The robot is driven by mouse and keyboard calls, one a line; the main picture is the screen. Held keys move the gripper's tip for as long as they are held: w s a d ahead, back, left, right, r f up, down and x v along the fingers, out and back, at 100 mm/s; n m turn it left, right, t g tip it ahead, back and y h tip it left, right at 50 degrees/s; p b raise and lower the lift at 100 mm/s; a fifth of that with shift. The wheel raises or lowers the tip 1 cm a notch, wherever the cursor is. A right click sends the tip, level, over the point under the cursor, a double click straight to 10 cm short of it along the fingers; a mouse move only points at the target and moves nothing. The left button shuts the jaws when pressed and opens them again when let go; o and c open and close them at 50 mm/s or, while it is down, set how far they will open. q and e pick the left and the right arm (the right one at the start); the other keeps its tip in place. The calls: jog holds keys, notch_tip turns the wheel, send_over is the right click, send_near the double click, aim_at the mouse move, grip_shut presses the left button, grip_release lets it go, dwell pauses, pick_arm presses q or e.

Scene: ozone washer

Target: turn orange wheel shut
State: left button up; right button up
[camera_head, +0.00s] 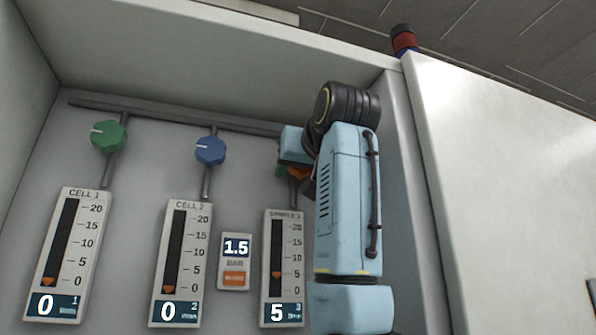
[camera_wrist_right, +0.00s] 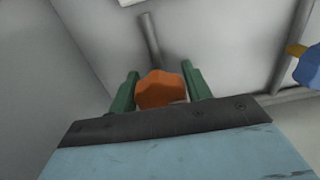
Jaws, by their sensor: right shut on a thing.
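The orange wheel (camera_wrist_right: 158,89) sits between the two green fingers of my right gripper (camera_wrist_right: 158,92) in the right wrist view, at the end of a grey pipe. My right gripper is shut on it. In the head view my right arm covers most of the wheel, and only a small orange patch (camera_head: 298,173) shows. The gauge below it, at the right of the panel (camera_head: 282,268), reads 5, with its orange marker near 5. My left gripper is not in view.
A green wheel (camera_head: 109,136) and a blue wheel (camera_head: 210,150) stand on pipes to the left. Their gauges, CELL 1 (camera_head: 68,255) and CELL 2 (camera_head: 181,264), read 0. A small display (camera_head: 235,248) reads 1.5. A cabinet side wall (camera_head: 402,150) stands close right of my arm.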

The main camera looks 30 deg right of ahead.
jog(key=shift+n, duration=0.3)
jog(key=o, duration=0.9)
jog(key=b+v, duration=0.4)
jog(key=v, duration=0.9)
jog(key=shift+s+f, duration=0.1)
jog(key=shift+s, duration=0.1)
jog(key=shift+d, duration=0.1)
